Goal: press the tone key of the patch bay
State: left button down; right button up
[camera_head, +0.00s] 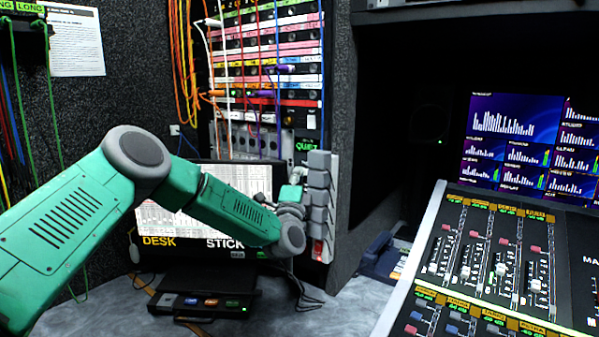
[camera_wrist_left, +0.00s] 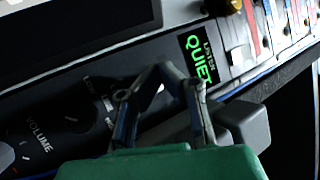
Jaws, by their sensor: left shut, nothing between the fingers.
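The patch bay (camera_head: 265,60) stands at the back with rows of coloured strips and hanging cables. A column of grey block keys (camera_head: 318,183) runs down its right edge, with a red part (camera_head: 318,250) at the bottom. I cannot read which key is the tone key. My left gripper (camera_head: 294,180) is at the panel just left of the grey keys, partly hidden by its own arm. In the left wrist view the gripper (camera_wrist_left: 165,78) is shut and empty, in front of a dark panel below the green QUIET sign (camera_wrist_left: 199,60). A grey block (camera_wrist_left: 245,124) shows beside it.
A monitor (camera_head: 150,215) stands under the arm, with a black box (camera_head: 205,299) before it on the counter. A mixing desk (camera_head: 480,255) and a lit screen (camera_head: 515,125) are at the right. Orange and other cables (camera_head: 182,60) hang beside the bay.

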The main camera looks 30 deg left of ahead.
pick_arm(q)
jog(key=shift+s+d+r+p, duration=0.1)
jog(key=shift+d+r+p, duration=0.3)
jog(key=shift+r+p, duration=0.15)
jog(key=s, duration=0.1)
jog(key=s+p, duration=0.1)
jog(key=s, duration=0.1)
jog(key=s+a, duration=0.1)
jog(key=shift+s+a+f+p, duration=0.1)
jog(key=shift+s+f+p, duration=0.05)
jog(key=shift+f+p, duration=0.2)
jog(key=shift+d, duration=0.35)
jog(key=shift+a, duration=0.3)
jog(key=shift+d, duration=0.2)
